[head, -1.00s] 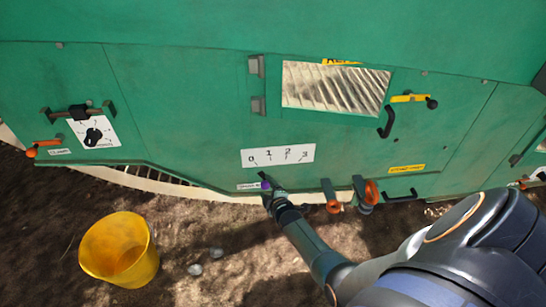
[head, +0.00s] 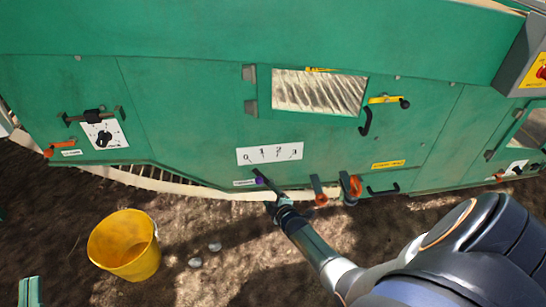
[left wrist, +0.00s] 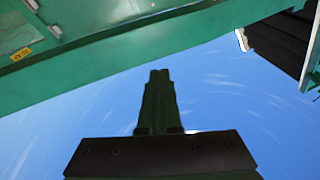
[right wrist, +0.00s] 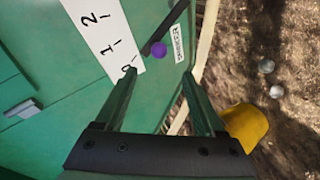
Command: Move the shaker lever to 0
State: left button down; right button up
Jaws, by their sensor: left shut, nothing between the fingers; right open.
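The shaker lever is a dark rod with a purple knob (head: 259,181) below the white 0–3 scale plate (head: 270,153). It leans up-left, its tip pointing toward the 0 mark. In the right wrist view the purple knob (right wrist: 159,48) and rod lie ahead of the fingers, near the scale's 0 end (right wrist: 105,38). My right gripper (head: 279,203) is open just below and right of the knob, its fingers (right wrist: 160,80) apart with nothing held.
Orange-handled levers (head: 320,199) and a black handle (head: 383,190) sit right of the shaker lever. A yellow bucket (head: 125,246) stands on the soil at left, also in the right wrist view (right wrist: 246,125). Onion-like lumps (head: 214,246) lie beside it.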

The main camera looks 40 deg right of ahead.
pick_arm(q)
jog(key=shift+s+a+f+n+g+y, duration=0.1)
jog(key=shift+f+n+g+y, duration=0.1)
jog(key=shift+f, duration=0.3)
jog(key=shift+w+a+f+n+g+y, duration=0.1)
jog(key=shift+a+f+g+y, duration=0.1)
jog(key=shift+f, duration=0.25)
jog(key=shift+s+a+f+n+g+y, duration=0.1)
jog(key=shift+f+g+y, duration=0.1)
jog(key=shift+f, duration=0.3)
pick_arm(e)
jog(key=shift+s+a+r, duration=0.15)
jog(key=shift+s+r, duration=0.1)
jog(key=shift+s, duration=0.3)
